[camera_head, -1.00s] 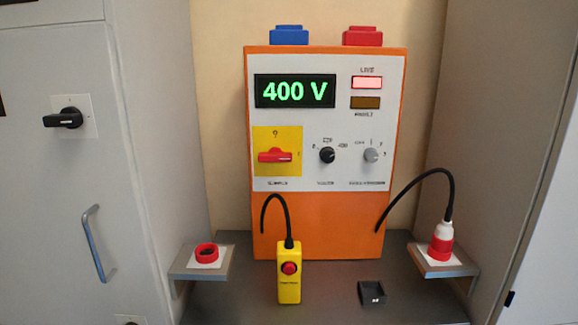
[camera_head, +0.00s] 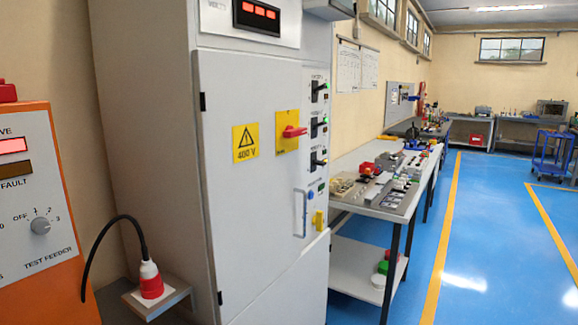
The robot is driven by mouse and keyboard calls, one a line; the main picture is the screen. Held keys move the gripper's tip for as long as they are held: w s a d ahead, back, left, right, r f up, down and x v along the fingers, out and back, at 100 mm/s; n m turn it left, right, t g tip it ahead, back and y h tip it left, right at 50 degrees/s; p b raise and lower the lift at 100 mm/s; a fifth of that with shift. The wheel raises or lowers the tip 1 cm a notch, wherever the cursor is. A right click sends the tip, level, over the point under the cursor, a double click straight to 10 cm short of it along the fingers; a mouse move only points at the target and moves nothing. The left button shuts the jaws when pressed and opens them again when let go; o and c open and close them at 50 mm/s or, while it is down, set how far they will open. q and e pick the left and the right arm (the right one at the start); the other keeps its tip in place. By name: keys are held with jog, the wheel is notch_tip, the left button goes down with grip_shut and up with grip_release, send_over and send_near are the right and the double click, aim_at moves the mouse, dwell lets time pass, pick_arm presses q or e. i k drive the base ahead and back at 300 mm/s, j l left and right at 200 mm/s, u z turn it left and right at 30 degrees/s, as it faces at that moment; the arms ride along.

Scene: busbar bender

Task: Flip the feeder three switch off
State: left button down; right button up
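A tall grey cabinet (camera_head: 228,180) stands in the middle of the view. Its narrow right-hand strip carries three black rotary switches one above another: a top switch (camera_head: 318,87), a middle switch (camera_head: 318,122) and a bottom switch (camera_head: 318,159). Their labels are too small to read, so I cannot tell for sure which is feeder three. The bottom switch's handle looks roughly sideways. Neither of my grippers is in view.
A red handle on a yellow plate (camera_head: 290,132) and a door handle (camera_head: 305,213) are on the cabinet. A red and white plug (camera_head: 150,280) with a black cable stands on a small shelf (camera_head: 165,302). Cluttered workbenches (camera_head: 375,212) line the wall. Blue floor (camera_head: 490,240) is open at right.

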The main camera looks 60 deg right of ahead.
aim_at(315, 161)
jog(key=z, duration=2)
